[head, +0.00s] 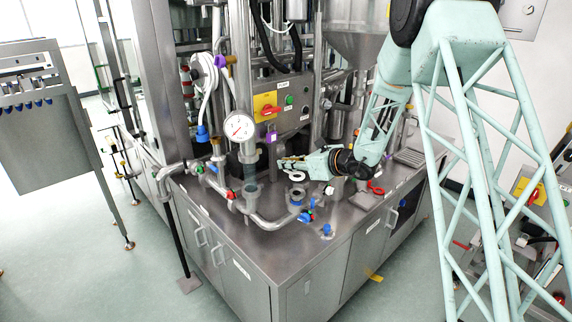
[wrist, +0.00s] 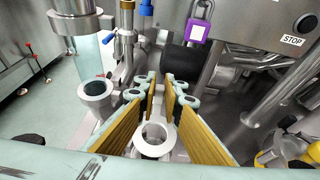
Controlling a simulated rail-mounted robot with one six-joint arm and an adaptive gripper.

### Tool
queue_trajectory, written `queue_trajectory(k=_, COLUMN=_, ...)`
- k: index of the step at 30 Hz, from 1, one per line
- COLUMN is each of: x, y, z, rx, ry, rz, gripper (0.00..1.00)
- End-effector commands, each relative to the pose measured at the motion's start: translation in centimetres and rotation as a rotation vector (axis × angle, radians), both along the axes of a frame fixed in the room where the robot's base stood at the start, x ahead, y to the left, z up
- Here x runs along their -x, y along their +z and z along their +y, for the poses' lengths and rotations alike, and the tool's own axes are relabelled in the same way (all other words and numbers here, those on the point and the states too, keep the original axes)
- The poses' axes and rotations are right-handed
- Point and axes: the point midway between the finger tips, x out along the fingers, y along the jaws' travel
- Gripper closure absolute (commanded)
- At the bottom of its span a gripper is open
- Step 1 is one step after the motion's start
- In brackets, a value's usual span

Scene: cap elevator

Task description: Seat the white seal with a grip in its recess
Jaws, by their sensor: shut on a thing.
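The white seal (wrist: 141,147) is a pale ring with an open middle. In the wrist view it lies between the two gold-padded fingers of my gripper (wrist: 160,85), which is shut on it. In the head view the seal (head: 297,177) shows just below my gripper (head: 282,162), over the steel worktop. An open pipe fitting (head: 297,193) with a dark mouth stands a little below the seal in the head view. A ring-shaped fitting with a dark opening (wrist: 95,88) is left of my gripper in the wrist view. I cannot tell for certain which opening is the recess.
A round gauge (head: 239,126) and a clear vertical tube stand left of my gripper. A purple padlock (wrist: 197,26) hangs behind it. Pipes and coloured valves crowd the worktop (head: 262,252), whose front strip is clear. A red-handled item (head: 376,187) lies to the right.

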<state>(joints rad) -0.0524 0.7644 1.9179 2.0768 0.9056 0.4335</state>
Motion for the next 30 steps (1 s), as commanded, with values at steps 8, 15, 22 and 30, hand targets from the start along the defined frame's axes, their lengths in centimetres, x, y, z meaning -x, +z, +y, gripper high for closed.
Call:
queue_trajectory(k=8, x=0.0, y=-1.9, z=0.0, rx=0.0, ry=0.0, rz=0.0, gripper=0.98)
queue_trajectory(k=15, x=0.0, y=-3.0, z=0.0, rx=0.0, ry=0.0, rz=0.0, gripper=0.98)
queue_trajectory(k=22, x=0.0, y=-3.5, z=0.0, rx=0.0, ry=0.0, rz=0.0, gripper=0.98)
queue_trajectory(k=30, x=0.0, y=-3.5, z=0.0, rx=0.0, ry=0.0, rz=0.0, gripper=0.98)
